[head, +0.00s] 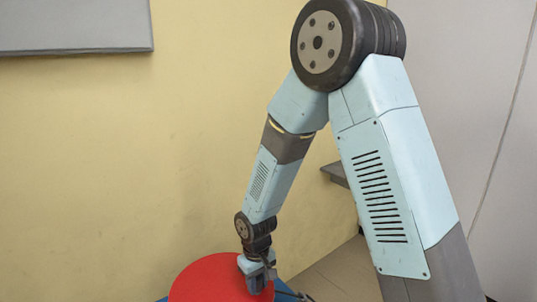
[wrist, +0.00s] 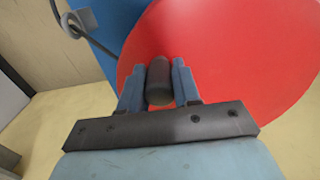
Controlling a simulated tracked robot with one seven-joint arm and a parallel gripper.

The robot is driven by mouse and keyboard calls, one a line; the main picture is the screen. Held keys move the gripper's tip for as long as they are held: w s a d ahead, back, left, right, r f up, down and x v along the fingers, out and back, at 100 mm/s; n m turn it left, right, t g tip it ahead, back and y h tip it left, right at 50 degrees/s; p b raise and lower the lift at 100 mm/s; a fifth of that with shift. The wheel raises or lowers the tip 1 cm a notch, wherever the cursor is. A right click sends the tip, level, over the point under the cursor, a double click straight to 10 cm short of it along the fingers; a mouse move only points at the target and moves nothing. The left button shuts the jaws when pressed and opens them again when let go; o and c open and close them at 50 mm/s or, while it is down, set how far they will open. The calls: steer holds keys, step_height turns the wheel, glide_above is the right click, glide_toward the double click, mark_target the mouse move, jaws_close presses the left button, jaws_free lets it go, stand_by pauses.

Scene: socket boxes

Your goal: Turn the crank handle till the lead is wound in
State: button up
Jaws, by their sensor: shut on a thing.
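A large red disc (head: 210,281) shows at the bottom of the head view, and it fills much of the wrist view (wrist: 225,60). A dark cylindrical crank handle (wrist: 159,80) stands out from the disc's face. My gripper (wrist: 158,84) has its two blue fingers on either side of the handle and is shut on it. In the head view my gripper (head: 258,278) is at the right part of the disc, and the handle is hidden there. A dark lead (wrist: 70,20) with a grey end piece shows at the upper left of the wrist view.
A blue surface (wrist: 108,22) lies behind the disc. A yellow wall (head: 120,160) stands behind, with a grey panel (head: 75,25) at the upper left. A grey ledge (head: 335,174) juts out behind my arm. Floor (head: 345,275) shows at the lower right.

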steer(key=s, duration=0.1)
steer(key=s+a, duration=0.1)
steer(key=s, duration=0.2)
steer(key=shift+s+a, duration=0.3)
steer(key=s+a, duration=0.4)
steer(key=a, duration=0.1)
steer(key=shift+s+a, duration=0.1)
steer(key=shift+a, duration=3.7)
steer(key=shift+w+a, duration=0.25)
steer(key=shift+a, duration=0.25)
steer(key=w+a, duration=0.3)
steer(key=a, duration=0.1)
steer(key=shift+w+a, duration=0.3)
steer(key=shift+w, duration=0.05)
steer(key=shift+w+a, duration=0.25)
steer(key=shift+w, duration=0.9)
steer(key=shift+w+a, duration=0.3)
steer(key=shift+w, duration=0.85)
steer(key=shift+w+a, duration=0.25)
steer(key=shift+w, duration=0.9)
steer(key=shift+w+d, duration=0.55)
steer(key=shift+w, duration=0.5)
steer(key=shift+w+d, duration=0.5)
steer(key=shift+w, duration=0.6)
steer(key=shift+w+d, duration=0.55)
steer(key=shift+w, duration=0.5)
